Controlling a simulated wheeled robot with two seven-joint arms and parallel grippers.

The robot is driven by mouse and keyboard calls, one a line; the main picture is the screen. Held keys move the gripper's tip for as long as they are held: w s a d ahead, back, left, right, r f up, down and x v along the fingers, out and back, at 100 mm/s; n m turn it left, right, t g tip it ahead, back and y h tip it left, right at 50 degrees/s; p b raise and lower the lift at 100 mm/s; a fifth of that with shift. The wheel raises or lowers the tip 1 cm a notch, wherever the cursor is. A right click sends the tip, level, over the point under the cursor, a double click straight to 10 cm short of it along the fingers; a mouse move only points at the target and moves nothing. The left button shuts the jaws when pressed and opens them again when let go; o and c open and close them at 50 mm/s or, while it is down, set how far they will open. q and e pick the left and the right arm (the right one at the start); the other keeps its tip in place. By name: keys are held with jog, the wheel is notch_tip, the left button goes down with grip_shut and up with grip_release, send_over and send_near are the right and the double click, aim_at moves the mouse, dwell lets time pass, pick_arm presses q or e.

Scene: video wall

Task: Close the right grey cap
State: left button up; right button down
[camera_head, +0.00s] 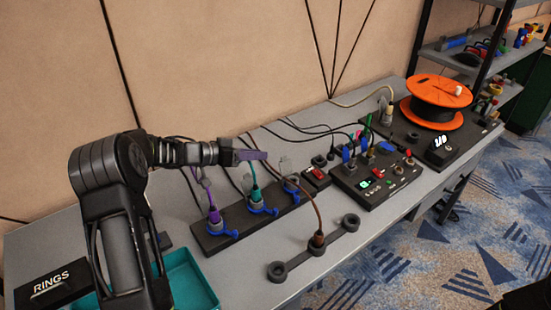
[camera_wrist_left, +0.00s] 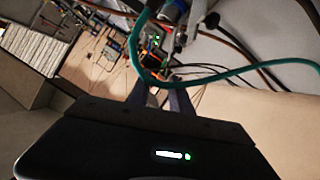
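A black strip (camera_head: 222,240) on the table holds three sockets with blue parts. The left one has a purple plug (camera_head: 214,215), the middle one a teal plug (camera_head: 255,194). At the right one (camera_head: 291,184), a pale, see-through grey cap (camera_head: 286,164) appears to stand raised. My left gripper (camera_head: 262,155) is above the strip, just left of that cap and apparently apart from it. In the left wrist view, its two fingers (camera_wrist_left: 161,97) are apart with nothing visible between them, and a teal cable (camera_wrist_left: 137,45) crosses in front. My right gripper does not show.
A black control box (camera_head: 376,184) with switches and an orange cable reel (camera_head: 437,92) stand farther right. A dark bar with rings (camera_head: 300,262) and a brown-cabled plug (camera_head: 317,240) lies in front. A teal tray (camera_head: 190,280) is at lower left. Loose cables hang behind the strip.

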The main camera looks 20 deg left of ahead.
aim_at(284, 164)
pick_arm(q)
jog(key=shift+w+a+f+b, duration=0.15)
jog(key=shift+w+f+b, duration=0.15)
jog(key=shift+f, duration=0.2)
jog(key=shift+w+a+f+b, duration=0.15)
jog(key=shift+w+f+b, duration=0.1)
jog(key=shift+f, duration=0.25)
jog(key=x, duration=0.8)
jog(key=shift+p, duration=0.4)
jog(key=shift+s, duration=0.1)
jog(key=shift+c, duration=0.4)
grip_shut()
